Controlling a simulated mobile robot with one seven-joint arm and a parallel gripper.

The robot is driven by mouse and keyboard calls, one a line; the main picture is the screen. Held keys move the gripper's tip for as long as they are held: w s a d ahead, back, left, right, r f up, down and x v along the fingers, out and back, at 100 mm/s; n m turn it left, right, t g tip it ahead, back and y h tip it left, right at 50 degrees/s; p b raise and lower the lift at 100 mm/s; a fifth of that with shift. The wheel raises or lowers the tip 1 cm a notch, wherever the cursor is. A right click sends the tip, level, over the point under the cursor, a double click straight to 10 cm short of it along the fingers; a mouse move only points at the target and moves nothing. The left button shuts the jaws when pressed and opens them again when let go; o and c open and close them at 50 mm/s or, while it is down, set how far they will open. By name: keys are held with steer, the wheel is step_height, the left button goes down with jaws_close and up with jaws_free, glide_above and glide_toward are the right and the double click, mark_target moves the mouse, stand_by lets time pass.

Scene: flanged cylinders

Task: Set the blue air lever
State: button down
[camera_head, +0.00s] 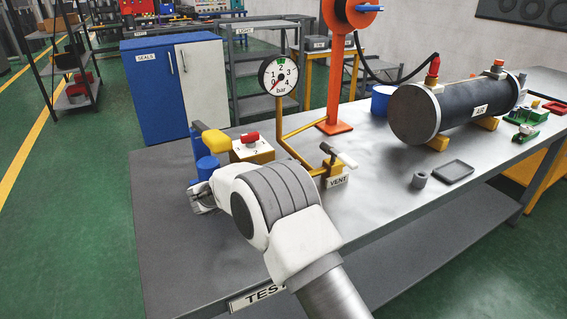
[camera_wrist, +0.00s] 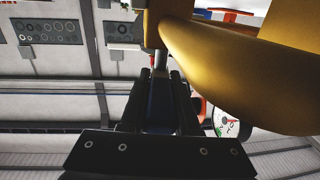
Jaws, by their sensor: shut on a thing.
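The valve block (camera_head: 252,150) has a red knob on top and the marks 1 and 2. A yellow handle (camera_head: 215,142) sticks out to its left; it fills the upper right of the wrist view (camera_wrist: 240,70). Blue handle parts (camera_head: 207,166) show just below it, next to my gripper (camera_head: 200,197). In the wrist view my gripper (camera_wrist: 160,105) is shut on a dark bluish piece, seemingly the blue lever (camera_wrist: 158,108), with a metal stem (camera_wrist: 161,60) beyond it. Most of the lever is hidden by the fingers, so its angle is unclear.
A pressure gauge (camera_head: 278,75) stands on a yellow pipe behind the block. A white-tipped lever (camera_head: 340,155) marked VENT is to the right. A dark tank (camera_head: 455,107) marked AIR lies farther right.

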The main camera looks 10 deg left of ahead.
steer(key=shift+w+r+m+g+h, duration=0.2)
steer(key=shift+w+m+g+h, duration=0.05)
steer(key=shift+m+g+h, duration=0.6)
steer(key=c, duration=0.6)
jaws_free()
steer(key=shift+c, duration=0.2)
steer(key=shift+a+f, duration=0.1)
steer(key=p+v, duration=0.1)
steer(key=v, duration=1.6)
steer(key=shift+s, duration=0.2)
steer(key=shift+a, duration=0.2)
